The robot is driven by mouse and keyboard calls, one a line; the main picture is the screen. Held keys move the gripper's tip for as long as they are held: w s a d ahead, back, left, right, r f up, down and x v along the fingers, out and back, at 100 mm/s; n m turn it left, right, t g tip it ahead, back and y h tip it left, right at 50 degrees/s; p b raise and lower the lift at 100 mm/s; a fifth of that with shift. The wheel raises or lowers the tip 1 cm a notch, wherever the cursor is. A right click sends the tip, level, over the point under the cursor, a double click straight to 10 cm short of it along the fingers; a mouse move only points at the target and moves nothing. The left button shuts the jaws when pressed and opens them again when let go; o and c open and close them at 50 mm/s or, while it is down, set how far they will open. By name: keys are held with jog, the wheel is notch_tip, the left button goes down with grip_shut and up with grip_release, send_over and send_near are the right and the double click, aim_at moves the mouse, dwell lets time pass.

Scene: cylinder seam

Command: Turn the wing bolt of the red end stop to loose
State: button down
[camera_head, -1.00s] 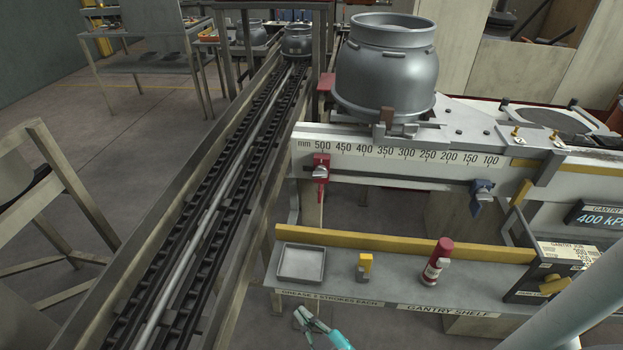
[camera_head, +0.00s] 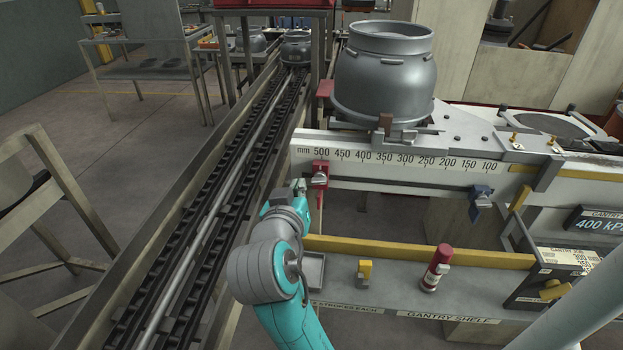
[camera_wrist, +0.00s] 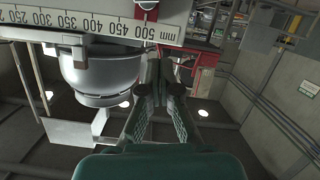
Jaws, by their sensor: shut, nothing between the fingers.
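The red end stop (camera_head: 320,168) hangs on the rail under the 500 end of the mm scale. Its grey wing bolt (camera_head: 319,178) faces outward; its exact turn angle is too small to read. In the wrist view the scale is upside down, and the red end stop (camera_wrist: 146,14) with part of the wing bolt (camera_wrist: 147,4) is cut by the top edge. My gripper (camera_head: 299,186) is just left of the wing bolt in the head view, with a small gap apparent. In the wrist view my gripper (camera_wrist: 161,62) is shut and empty, its fingers together below the end stop.
A blue stop (camera_head: 480,195) sits farther right on the same rail. A large grey pot (camera_head: 383,75) stands above the scale. A conveyor (camera_head: 215,210) runs at left.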

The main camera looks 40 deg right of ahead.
jog(key=r, duration=0.1)
send_over(319, 180)
jog(key=a, duration=0.3)
notch_tip(319, 180, down, 2)
notch_tip(319, 180, down, 3)
jog(key=shift+d+f+m, duration=0.1)
jog(key=shift+d+m, duration=0.05)
jog(key=shift+m, duration=0.15)
jog(key=shift+d+f, duration=0.1)
jog(key=shift+f, duration=0.45)
